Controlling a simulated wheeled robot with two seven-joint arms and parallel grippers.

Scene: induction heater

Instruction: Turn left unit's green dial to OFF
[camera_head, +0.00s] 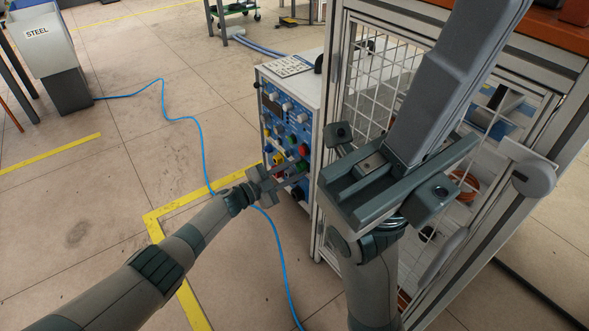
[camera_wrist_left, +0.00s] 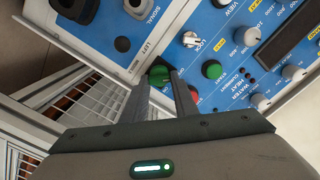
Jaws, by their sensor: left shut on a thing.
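The blue-panelled left unit (camera_head: 287,125) stands left of the frame cabinet in the head view. My left gripper (camera_head: 296,174) reaches its lower front panel. In the left wrist view, the green dial (camera_wrist_left: 160,75) sits beside the "LEFT" label, between the tips of my left gripper (camera_wrist_left: 161,85), which is shut on it. The fingers hide part of the dial, and its setting cannot be read. My right gripper (camera_head: 450,85) is raised close to the head camera, in front of the cabinet. Its fingers show as one grey bar, so its opening is unclear.
A green START button (camera_wrist_left: 212,69), a red button (camera_wrist_left: 194,95) and white knobs (camera_wrist_left: 246,36) lie close to the dial. A mesh-sided cabinet (camera_head: 335,75) stands right of the unit. A blue cable (camera_head: 203,150) crosses the otherwise open floor to the left.

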